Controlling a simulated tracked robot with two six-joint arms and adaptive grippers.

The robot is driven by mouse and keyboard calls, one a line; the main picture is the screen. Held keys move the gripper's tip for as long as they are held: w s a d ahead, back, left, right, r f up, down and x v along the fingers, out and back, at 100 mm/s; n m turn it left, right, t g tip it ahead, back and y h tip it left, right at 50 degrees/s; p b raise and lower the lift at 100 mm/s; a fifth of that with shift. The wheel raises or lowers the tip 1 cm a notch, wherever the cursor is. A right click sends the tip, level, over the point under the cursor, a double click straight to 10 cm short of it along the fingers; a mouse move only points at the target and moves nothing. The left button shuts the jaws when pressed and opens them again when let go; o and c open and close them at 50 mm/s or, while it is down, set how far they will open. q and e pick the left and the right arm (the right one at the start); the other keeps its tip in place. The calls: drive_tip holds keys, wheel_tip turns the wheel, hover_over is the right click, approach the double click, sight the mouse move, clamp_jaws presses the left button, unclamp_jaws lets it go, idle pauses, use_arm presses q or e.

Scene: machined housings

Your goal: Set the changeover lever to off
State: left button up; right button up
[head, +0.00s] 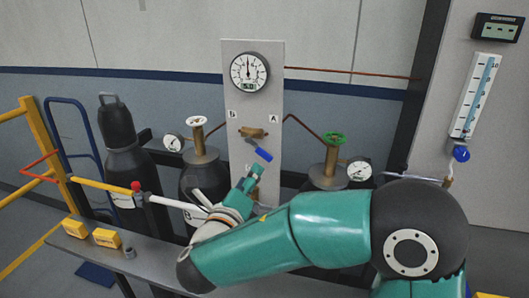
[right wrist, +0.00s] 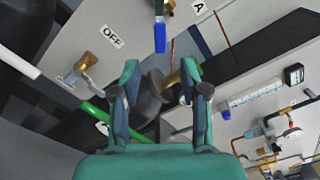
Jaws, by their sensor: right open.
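The brass changeover valve (head: 253,132) sits on the upright panel below the round gauge. Its blue lever (head: 263,154) points down and a little to the right in the head view. Labels B (head: 233,114) and A (head: 273,118) flank the valve above. In the right wrist view the blue lever (right wrist: 160,38) lies ahead of the fingers, with the OFF label (right wrist: 111,37) to its left and A (right wrist: 199,8) to its upper right. My right gripper (right wrist: 160,95) is open, apart from the lever; in the head view it (head: 246,184) is just below it.
Cylinder valves with a cream handwheel (head: 196,121) and a green handwheel (head: 334,139) stand either side of the panel. A dark cylinder (head: 118,130) is at left. A bench (head: 150,262) with yellow blocks (head: 106,238) lies in front. A flow tube (head: 476,95) hangs at right.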

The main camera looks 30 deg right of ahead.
sight(262, 155)
drive_tip(key=p+x, duration=0.2)
drive_tip(key=x, duration=0.9)
drive_tip(key=shift+w+d, duration=0.1)
drive_tip(key=shift+w, duration=0.05)
drive_tip(key=shift+c, duration=0.4)
clamp_jaws()
